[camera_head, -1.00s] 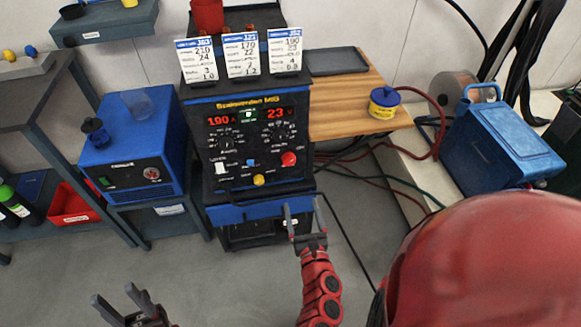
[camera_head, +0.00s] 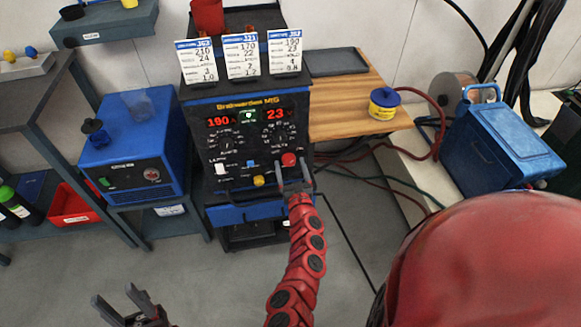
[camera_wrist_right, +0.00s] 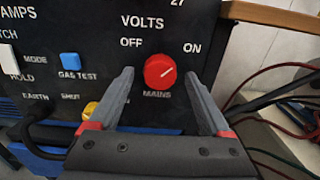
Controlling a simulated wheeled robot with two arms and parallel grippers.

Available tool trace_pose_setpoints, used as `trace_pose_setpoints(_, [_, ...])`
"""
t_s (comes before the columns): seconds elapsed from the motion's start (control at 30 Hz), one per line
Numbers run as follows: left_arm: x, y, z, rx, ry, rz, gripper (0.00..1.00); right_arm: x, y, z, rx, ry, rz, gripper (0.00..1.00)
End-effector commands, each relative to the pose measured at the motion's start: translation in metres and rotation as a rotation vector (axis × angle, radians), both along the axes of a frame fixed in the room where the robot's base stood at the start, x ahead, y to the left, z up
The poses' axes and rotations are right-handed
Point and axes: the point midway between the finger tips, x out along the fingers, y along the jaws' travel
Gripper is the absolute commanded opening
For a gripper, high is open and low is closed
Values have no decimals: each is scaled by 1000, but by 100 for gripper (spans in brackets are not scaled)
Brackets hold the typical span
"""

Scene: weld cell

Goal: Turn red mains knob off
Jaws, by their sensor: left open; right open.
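The red mains knob (camera_head: 289,159) sits at the lower right of the welder's black front panel (camera_head: 240,150). In the right wrist view the red knob (camera_wrist_right: 159,71) has a pale pointer line slanting up and right, toward the ON label; OFF is at its upper left. My right gripper (camera_head: 293,172) is open just in front of the knob. In the wrist view its fingers (camera_wrist_right: 165,85) stand left and right of the knob, apart from it as far as I can tell. My left gripper (camera_head: 127,298) is open and empty over the floor at lower left.
A blue gas test button (camera_wrist_right: 69,60) and a yellow connector (camera_wrist_right: 91,110) sit left of and below the knob. A white switch (camera_head: 221,169) is further left. Cables (camera_head: 385,178) run right of the welder. The floor in front is clear.

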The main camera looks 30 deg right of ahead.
Motion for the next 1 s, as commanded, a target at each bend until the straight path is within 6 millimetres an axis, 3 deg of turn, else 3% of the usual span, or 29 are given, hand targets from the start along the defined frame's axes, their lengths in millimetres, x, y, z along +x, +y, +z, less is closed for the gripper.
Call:
trace_pose_setpoints(0.2, [0, 0, 0, 0, 0, 0, 50, 0, 0, 0, 0, 0, 0, 82])
trace_pose_setpoints(0.23, [0, 0, 0, 0, 0, 0, 50, 0, 0, 0, 0, 0, 0, 78])
trace_pose_setpoints(0.67, [0, 0, 0, 0, 0, 0, 50, 0, 0, 0, 0, 0, 0, 1])
trace_pose_setpoints(1.0, [0, 0, -5, 0, 0, 0, 50, 0, 0, -1, -41, 12, 1, 0])
